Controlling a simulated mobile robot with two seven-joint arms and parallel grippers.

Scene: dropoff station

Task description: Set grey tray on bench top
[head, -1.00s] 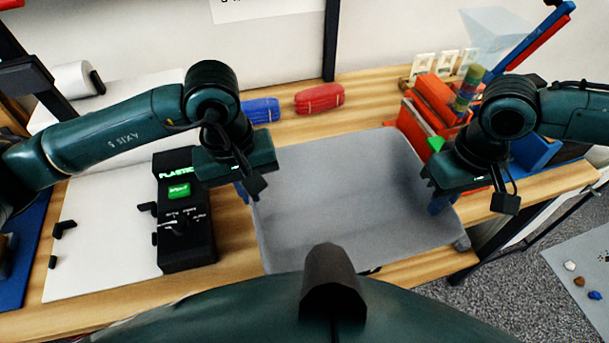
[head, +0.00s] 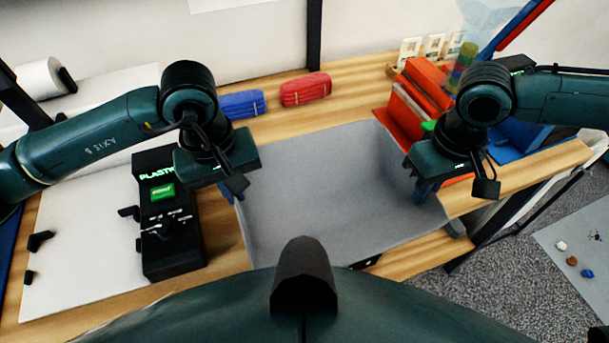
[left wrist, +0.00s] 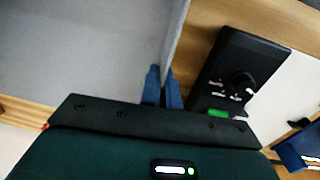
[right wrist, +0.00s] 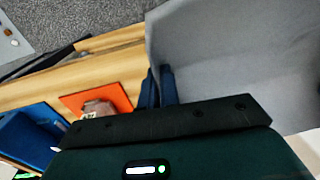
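The grey tray (head: 330,190) is a wide, shallow, empty bin over the middle of the wooden bench top (head: 370,95). I cannot tell whether its bottom touches the wood. My left gripper (head: 232,190) has its blue fingers on either side of the tray's left wall, shut on it; the left wrist view shows the fingers (left wrist: 163,88) at that wall. My right gripper (head: 427,190) is shut on the tray's right wall in the same way; its fingers (right wrist: 158,88) show in the right wrist view. The fingertips are partly hidden by the walls.
A black device with a green screen (head: 168,220) stands left of the tray on a white board (head: 85,245). Blue (head: 242,104) and red (head: 305,90) pouches lie behind the tray. Orange-red holders (head: 405,105) and a blue bin (head: 515,140) crowd the right back.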

